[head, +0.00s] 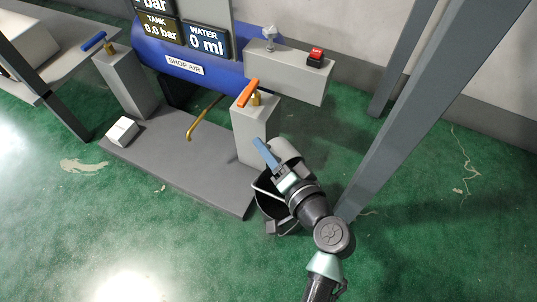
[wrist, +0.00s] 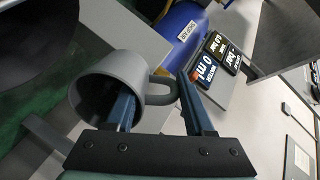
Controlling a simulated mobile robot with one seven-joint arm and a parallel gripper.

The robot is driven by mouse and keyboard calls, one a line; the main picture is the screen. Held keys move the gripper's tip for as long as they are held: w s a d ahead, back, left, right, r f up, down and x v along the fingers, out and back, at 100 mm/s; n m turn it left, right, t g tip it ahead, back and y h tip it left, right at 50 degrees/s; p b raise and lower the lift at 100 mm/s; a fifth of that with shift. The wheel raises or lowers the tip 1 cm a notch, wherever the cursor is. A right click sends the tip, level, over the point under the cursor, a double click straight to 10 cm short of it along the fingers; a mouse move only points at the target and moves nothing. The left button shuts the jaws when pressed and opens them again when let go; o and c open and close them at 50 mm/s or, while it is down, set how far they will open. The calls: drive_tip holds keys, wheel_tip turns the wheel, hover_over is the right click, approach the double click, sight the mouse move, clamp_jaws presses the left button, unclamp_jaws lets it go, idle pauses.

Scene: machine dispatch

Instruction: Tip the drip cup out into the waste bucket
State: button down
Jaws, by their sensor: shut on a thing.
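The drip cup (head: 287,148) is a grey mug with a handle, held by my gripper (head: 274,158). In the wrist view the cup (wrist: 134,71) lies tipped, its dark open mouth facing left, toward the floor side. My gripper's blue fingers (wrist: 153,90) are shut on the cup at its wall and handle side; the exact contact is partly hidden. The waste bucket (head: 266,207) is dark with a pale rim and stands on the floor below the cup, partly covered by my gripper and arm. I cannot see any liquid in the cup or bucket.
A grey plinth (head: 180,175) bears the blue tank (head: 190,72) and a pedestal with an orange-handled valve (head: 248,93), close behind the cup. A slanting grey post (head: 405,110) stands close to the right. Green floor is clear at front left.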

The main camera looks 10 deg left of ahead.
drive_tip(key=shift+s+d+f+b, duration=0.1)
drive_tip(key=shift+f+b, duration=0.15)
drive_tip(key=shift+b, duration=0.4)
drive_tip(key=shift+s+f+t+y+b, duration=0.1)
drive_tip(key=shift+t+y+b, duration=0.3)
drive_tip(key=shift+t+b, duration=0.45)
drive_tip(key=shift+s+d+t+y, duration=0.3)
drive_tip(key=shift+t+y, duration=0.4)
drive_tip(key=shift+t, duration=0.15)
idle(2.2)
